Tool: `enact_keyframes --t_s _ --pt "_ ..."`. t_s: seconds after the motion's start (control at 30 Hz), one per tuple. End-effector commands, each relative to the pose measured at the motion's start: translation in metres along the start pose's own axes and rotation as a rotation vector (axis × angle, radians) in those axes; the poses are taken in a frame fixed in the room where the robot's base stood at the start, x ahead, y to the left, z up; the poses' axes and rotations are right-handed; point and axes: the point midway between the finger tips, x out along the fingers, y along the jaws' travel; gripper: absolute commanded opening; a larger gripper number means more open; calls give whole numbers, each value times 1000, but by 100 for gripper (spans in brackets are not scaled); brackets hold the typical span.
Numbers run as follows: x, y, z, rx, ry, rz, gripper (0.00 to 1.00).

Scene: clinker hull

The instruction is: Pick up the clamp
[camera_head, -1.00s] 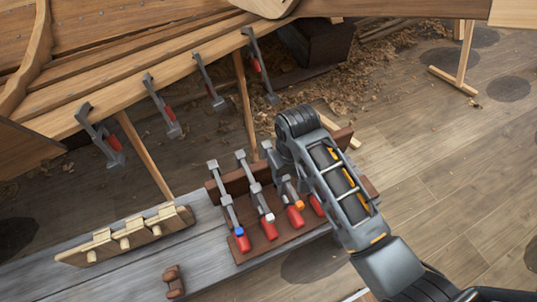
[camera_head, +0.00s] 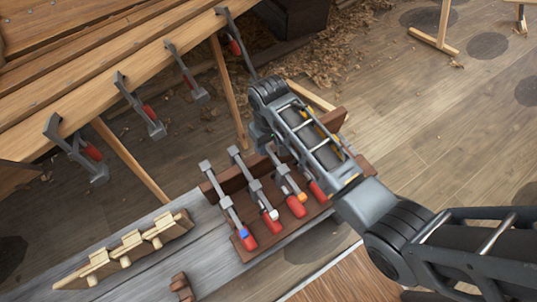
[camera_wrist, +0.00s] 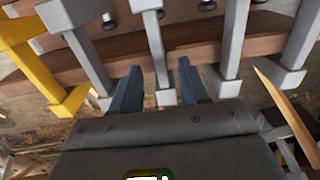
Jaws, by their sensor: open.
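Several grey bar clamps with red handles stand in a brown wooden rack on the bench. In the head view one has a blue collar (camera_head: 227,203), one a white collar (camera_head: 256,187), one an orange collar (camera_head: 284,178), and another red handle (camera_head: 318,191) shows beside my arm. My gripper (camera_wrist: 160,66) is open and empty in the wrist view. A grey clamp bar (camera_wrist: 155,42) lies in line with the gap between its fingers; I cannot tell whether it is between them or beyond. A yellow clamp (camera_wrist: 38,68) is at the left. My arm hides the gripper in the head view.
The brown rack (camera_head: 262,236) rests on a grey bench (camera_head: 150,262), with a pale wooden piece with pegs (camera_head: 125,250) to its left. More clamps (camera_head: 140,106) hang along the hull's edge (camera_head: 100,85). Wooden floor is free at the right.

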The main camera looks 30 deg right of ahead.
Motion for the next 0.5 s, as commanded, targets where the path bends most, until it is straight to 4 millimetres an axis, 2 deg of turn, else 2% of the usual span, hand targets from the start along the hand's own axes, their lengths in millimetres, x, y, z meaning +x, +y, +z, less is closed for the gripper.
enact_keyframes --t_s 0.1,0.2,0.43,0.5 --pt "16 0 0 0 -1 0 45" --pt "22 0 0 0 0 0 45" --pt "23 0 0 0 1 0 45" --pt "23 0 0 0 1 0 39"
